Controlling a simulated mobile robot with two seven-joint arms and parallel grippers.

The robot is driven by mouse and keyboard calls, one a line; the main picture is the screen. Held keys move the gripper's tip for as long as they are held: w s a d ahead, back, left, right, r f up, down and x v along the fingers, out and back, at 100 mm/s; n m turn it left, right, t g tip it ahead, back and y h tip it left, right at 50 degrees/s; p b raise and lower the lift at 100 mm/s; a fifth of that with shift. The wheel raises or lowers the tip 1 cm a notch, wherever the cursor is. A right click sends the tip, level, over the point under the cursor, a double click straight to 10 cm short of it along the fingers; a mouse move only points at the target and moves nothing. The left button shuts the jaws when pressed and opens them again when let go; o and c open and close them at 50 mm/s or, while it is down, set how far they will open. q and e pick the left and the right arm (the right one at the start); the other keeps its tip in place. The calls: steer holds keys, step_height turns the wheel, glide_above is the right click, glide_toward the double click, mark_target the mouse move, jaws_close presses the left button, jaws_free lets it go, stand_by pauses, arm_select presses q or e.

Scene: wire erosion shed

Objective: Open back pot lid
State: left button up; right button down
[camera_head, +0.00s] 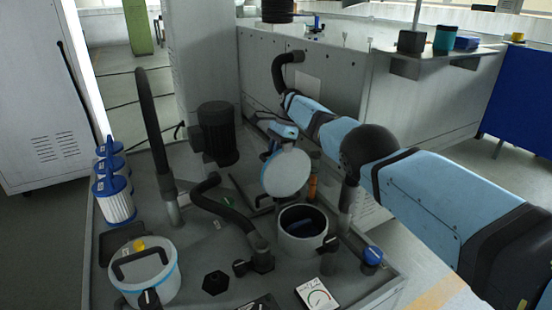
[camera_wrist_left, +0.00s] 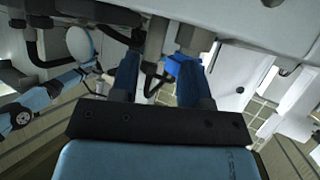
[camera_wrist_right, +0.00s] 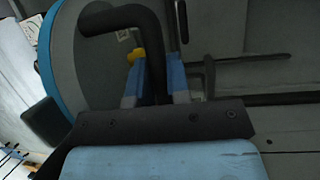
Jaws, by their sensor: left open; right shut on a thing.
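The back pot (camera_head: 304,242) is a pale round pot set in the grey bench top, with its dark mouth uncovered. Its lid (camera_head: 288,173) is tipped up nearly on edge above and behind the mouth, its pale face toward the head camera. My right gripper (camera_head: 277,140) is behind the lid, partly hidden by it. In the right wrist view my right gripper (camera_wrist_right: 157,78) is shut on the lid's black bent handle (camera_wrist_right: 120,17); the teal-rimmed lid (camera_wrist_right: 92,65) fills the left. My left gripper (camera_wrist_left: 158,62) is open and empty, out of the head view.
A second pot (camera_head: 150,283) with its lid on stands at the front left.

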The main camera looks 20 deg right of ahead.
steer(key=shift+d, duration=0.1)
steer(key=c, duration=1.1)
jaws_free()
arm_select(q)
steer(key=shift+r+p, duration=0.35)
steer(key=shift+p, duration=0.15)
arm_select(e)
steer(key=shift+r, duration=0.5)
arm_select(q)
steer(key=p, duration=0.2)
steer(key=r+p, duration=0.1)
steer(key=p, duration=0.1)
steer(key=shift+s+a, duration=0.15)
steer(key=shift+a, duration=0.2)
arm_select(e)
step_height(320, 180, up, 5)
steer(key=shift+f, duration=0.1)
arm_select(q)
steer(key=p, duration=0.1)
steer(key=g+p, duration=0.1)
steer(key=p, duration=0.1)
steer(key=shift+s+a+f+y, duration=0.2)
steer(key=shift+a+f+y, duration=0.05)
steer(key=shift+f+y, duration=0.15)
arm_select(e)
step_height(320, 180, up, 14)
